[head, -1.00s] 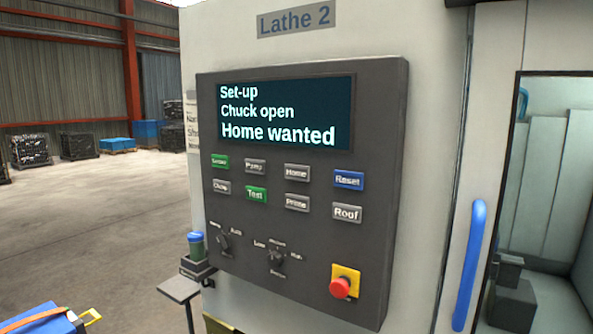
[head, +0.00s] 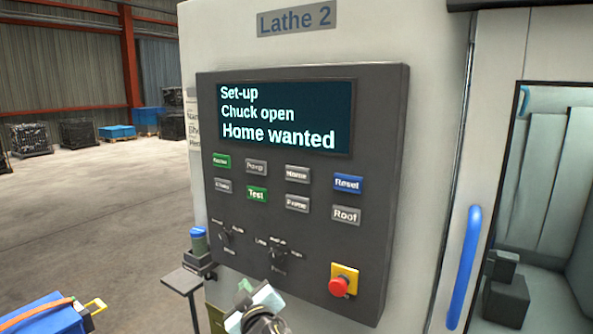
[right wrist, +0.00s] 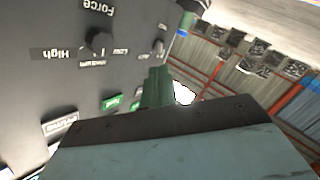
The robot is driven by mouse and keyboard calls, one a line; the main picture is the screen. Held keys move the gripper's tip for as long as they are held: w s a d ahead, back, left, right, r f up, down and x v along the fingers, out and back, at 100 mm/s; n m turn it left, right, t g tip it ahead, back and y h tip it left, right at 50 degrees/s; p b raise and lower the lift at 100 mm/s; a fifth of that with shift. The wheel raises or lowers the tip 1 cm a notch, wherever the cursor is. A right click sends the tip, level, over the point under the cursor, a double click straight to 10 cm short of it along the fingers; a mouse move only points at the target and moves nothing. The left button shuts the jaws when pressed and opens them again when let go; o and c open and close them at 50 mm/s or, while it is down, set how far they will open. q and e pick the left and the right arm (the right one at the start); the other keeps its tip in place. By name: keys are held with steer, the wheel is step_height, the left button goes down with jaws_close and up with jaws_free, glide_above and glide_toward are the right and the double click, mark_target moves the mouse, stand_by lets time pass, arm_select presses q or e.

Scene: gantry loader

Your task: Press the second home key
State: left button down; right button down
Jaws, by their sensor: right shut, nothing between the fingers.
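The panel (head: 300,240) of the machine marked Lathe 2 shows in the head view. Its grey Home key (head: 297,174) sits in the upper key row, between the Pump key (head: 256,167) and the blue Reset key (head: 347,183). The screen (head: 285,115) reads "Set-up, Chuck open, Home wanted". My right gripper (head: 257,291) is shut and empty, low in front of the panel's bottom edge, below the keys and apart from Home. In the right wrist view its fingers (right wrist: 157,87) show beside the upside-down panel. My left gripper is not in view.
A red stop button (head: 340,287) on a yellow plate is at the panel's lower right. Two knobs (head: 278,254) sit above my right gripper. A blue door handle (head: 466,268) stands at right. A small stand with a cup (head: 199,240) is at left.

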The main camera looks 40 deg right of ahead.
steer(key=s+d+r+m+t+h, duration=0.1)
steer(key=s+r+h, duration=0.1)
steer(key=r, duration=0.9)
steer(key=s+d+r+m+t+h+p, duration=0.1)
steer(key=s+r+m+t+h, duration=0.1)
steer(key=r, duration=1)
steer(key=shift+s+d, duration=0.35)
steer(key=shift+s, duration=0.2)
glide_toward(289, 170)
steer(key=shift+a+x, duration=0.15)
steer(key=shift+x, duration=1.05)
steer(key=shift+a+x, duration=0.2)
steer(key=shift+x, duration=0.95)
steer(key=shift+w+d, duration=0.15)
steer(key=shift+w+d+p, duration=0.15)
steer(key=shift+d+p, duration=0.15)
